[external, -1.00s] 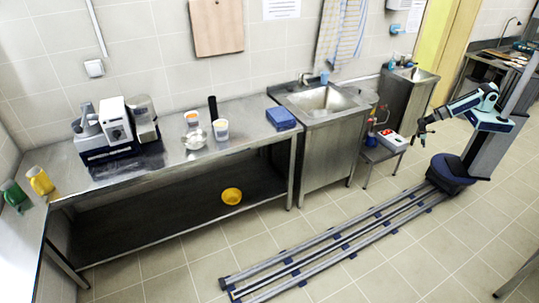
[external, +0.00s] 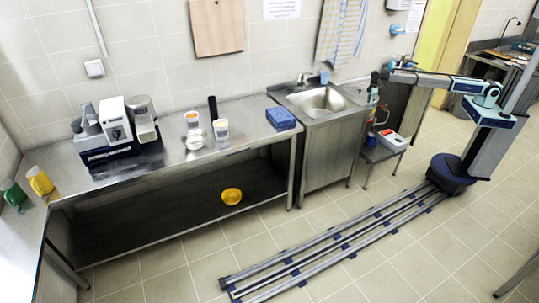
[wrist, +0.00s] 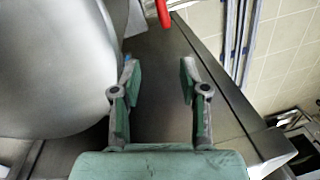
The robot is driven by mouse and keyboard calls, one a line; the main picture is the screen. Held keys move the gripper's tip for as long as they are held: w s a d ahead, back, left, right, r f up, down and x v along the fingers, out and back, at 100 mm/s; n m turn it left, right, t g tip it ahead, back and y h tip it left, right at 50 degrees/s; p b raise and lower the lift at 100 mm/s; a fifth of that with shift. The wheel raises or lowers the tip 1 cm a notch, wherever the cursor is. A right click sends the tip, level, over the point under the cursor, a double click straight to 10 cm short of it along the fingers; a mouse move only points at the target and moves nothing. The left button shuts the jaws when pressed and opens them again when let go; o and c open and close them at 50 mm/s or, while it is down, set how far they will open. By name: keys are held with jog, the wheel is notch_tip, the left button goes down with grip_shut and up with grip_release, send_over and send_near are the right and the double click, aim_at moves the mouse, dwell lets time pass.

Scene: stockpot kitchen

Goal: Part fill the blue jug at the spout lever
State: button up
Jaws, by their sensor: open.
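A small blue vessel (external: 324,77), which looks like the blue jug, stands at the back rim of the large sink, beside the tap (external: 304,78). It is too small to see its handle or contents. I cannot tell which fitting is the spout lever. My gripper (external: 374,92) is to the right of this sink, well apart from the blue vessel, with the arm reaching left. In the wrist view my gripper (wrist: 157,78) is open, with nothing between its fingers. A dark metal surface lies beneath the fingers, and a large rounded grey metal form (wrist: 55,65) fills the left side.
A low side table (external: 376,153) holds a red and white box (external: 392,140). A red object (wrist: 165,12) shows at the wrist view's top edge. A blue box (external: 280,118) lies on the counter (external: 250,125). A yellow bowl (external: 231,196) sits on the lower shelf. The floor around my rail is clear.

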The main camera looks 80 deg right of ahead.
jog(key=a+f+n+p, duration=0.1)
jog(key=f, duration=0.4)
jog(key=a+f+n+p, duration=0.1)
jog(key=f, duration=0.4)
jog(key=a+f+g+p, duration=0.1)
jog(key=f, duration=0.4)
jog(key=shift+s+f+n+p, duration=0.35)
jog(key=shift+s+n+p, duration=0.05)
grip_shut()
